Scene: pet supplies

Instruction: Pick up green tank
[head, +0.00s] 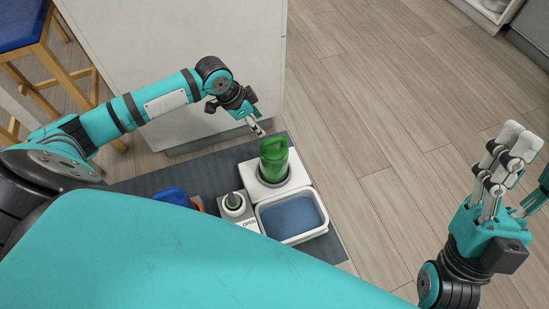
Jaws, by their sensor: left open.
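The green tank (274,160) is a translucent green bottle shape with a handle-like loop. It stands upright on the white base (300,178) of what looks like a pet water dispenser. My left gripper (257,129) is open and empty, pointing down just above and to the left of the tank's top. It looks close to the tank, but I cannot tell whether it touches. My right gripper (510,155) is far to the right over the floor, away from the tank; its fingers point up in the picture.
A white-rimmed basin with bluish water (292,215) adjoins the base. A white cabinet (180,45) stands behind. The floor right is clear.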

